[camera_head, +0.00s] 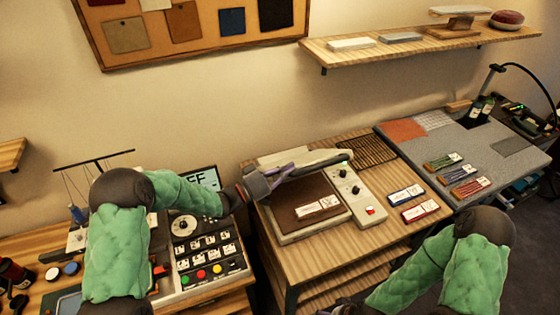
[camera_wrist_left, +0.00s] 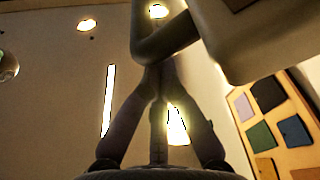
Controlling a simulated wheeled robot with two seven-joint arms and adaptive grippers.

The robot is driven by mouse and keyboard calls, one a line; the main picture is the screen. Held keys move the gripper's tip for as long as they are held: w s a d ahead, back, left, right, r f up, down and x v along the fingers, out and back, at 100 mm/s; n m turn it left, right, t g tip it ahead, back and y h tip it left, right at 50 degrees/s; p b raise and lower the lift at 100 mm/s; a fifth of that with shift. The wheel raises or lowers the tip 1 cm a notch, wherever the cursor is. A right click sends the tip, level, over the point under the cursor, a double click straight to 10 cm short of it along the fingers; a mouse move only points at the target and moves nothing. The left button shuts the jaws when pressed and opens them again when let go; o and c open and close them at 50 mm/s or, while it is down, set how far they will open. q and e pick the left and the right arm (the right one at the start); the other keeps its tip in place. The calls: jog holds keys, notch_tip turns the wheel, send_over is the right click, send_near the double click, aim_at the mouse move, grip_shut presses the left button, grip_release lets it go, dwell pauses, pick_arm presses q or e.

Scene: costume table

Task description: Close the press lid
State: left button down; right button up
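The press stands on a wooden table, with a brown plate (camera_head: 300,203) on its pale base and a white control strip (camera_head: 355,195) at its right. Its pale lid (camera_head: 312,158) is raised at the back edge, seen nearly edge-on. My left gripper (camera_head: 300,173) reaches in from the left along the lid's front side. In the left wrist view its two fingers (camera_wrist_left: 157,78) converge and meet at the tips, against or just beside a grey bar (camera_wrist_left: 165,40) by the lid (camera_wrist_left: 255,35). Exact contact is unclear.
A control panel (camera_head: 205,250) with coloured buttons lies left of the press. Blue and red labelled blocks (camera_head: 406,195) lie on the table at its right. A grey mat table (camera_head: 465,150) adjoins it. A shelf (camera_head: 400,47) hangs on the wall above.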

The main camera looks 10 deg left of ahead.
pick_arm(q)
jog(key=s+d+f+m+b, duration=0.2)
jog(key=s+f+b, duration=0.1)
jog(key=f+b, duration=0.4)
jog(key=s+d+f+m+g+h+b, duration=0.1)
jog(key=s+d+f+m+b, duration=0.1)
jog(key=f+b, duration=0.5)
jog(key=s+d+f+m+b, duration=0.1)
jog(key=s+f+m+b, duration=0.2)
jog(key=f+b, duration=0.4)
notch_tip(320, 180, down, 3)
jog(key=shift+s+d+f+m+g+h, duration=0.1)
jog(key=shift+s+d+m+g+h, duration=0.25)
jog(key=shift+m, duration=0.25)
jog(key=shift+d+f, duration=0.1)
jog(key=shift+f, duration=0.05)
notch_tip(320, 180, up, 5)
jog(key=p, duration=0.2)
jog(key=p+v, duration=0.1)
jog(key=v, duration=0.8)
jog(key=shift+s+f, duration=0.25)
jog(key=shift+f, duration=0.1)
